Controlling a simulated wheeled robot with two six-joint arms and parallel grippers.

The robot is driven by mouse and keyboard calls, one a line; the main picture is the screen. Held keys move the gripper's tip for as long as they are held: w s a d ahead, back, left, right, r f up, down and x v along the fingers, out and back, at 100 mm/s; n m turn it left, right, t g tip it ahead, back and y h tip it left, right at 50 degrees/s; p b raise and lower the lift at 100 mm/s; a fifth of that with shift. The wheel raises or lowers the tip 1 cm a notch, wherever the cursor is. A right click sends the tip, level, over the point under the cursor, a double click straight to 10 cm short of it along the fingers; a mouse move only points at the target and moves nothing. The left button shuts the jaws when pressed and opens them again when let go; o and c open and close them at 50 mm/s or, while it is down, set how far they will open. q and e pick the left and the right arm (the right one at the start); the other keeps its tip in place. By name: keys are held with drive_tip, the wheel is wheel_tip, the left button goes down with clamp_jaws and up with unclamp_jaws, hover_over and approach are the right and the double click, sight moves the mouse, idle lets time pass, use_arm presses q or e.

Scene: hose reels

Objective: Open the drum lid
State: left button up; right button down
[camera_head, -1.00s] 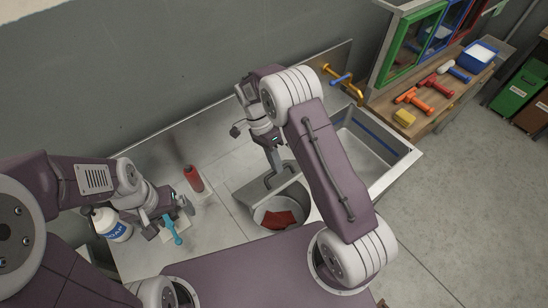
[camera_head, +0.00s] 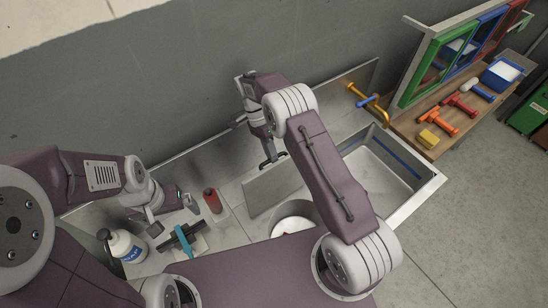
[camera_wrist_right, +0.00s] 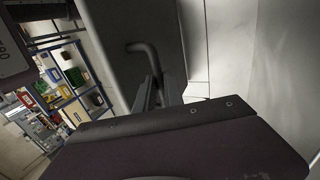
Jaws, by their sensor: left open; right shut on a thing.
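The drum (camera_head: 293,213) is a round, pale-rimmed opening set in the steel counter, with a bit of red inside; my right arm hides part of it. Its lid (camera_head: 272,188) is a flat grey plate standing tilted up behind the opening. My right gripper (camera_head: 268,162) is at the lid's upper edge, shut on its handle. In the right wrist view the dark bent handle (camera_wrist_right: 143,48) runs down between the fingers (camera_wrist_right: 160,92). My left gripper (camera_head: 171,216) is open and empty over the left counter, away from the drum.
A soap bottle (camera_head: 125,246), a blue-handled tool with a black bar (camera_head: 183,242) and a red cylinder (camera_head: 212,201) stand or lie on the left counter. A sink basin (camera_head: 385,165) with a yellow tap (camera_head: 370,103) is right of the drum. A wall stands behind.

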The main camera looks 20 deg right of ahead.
drive_tip(key=shift+w+a+f, duration=0.1)
drive_tip(key=shift+w+f, duration=0.1)
drive_tip(key=c, duration=1.5)
unclamp_jaws()
drive_tip(key=shift+o, duration=0.2)
drive_tip(key=shift+r, duration=0.15)
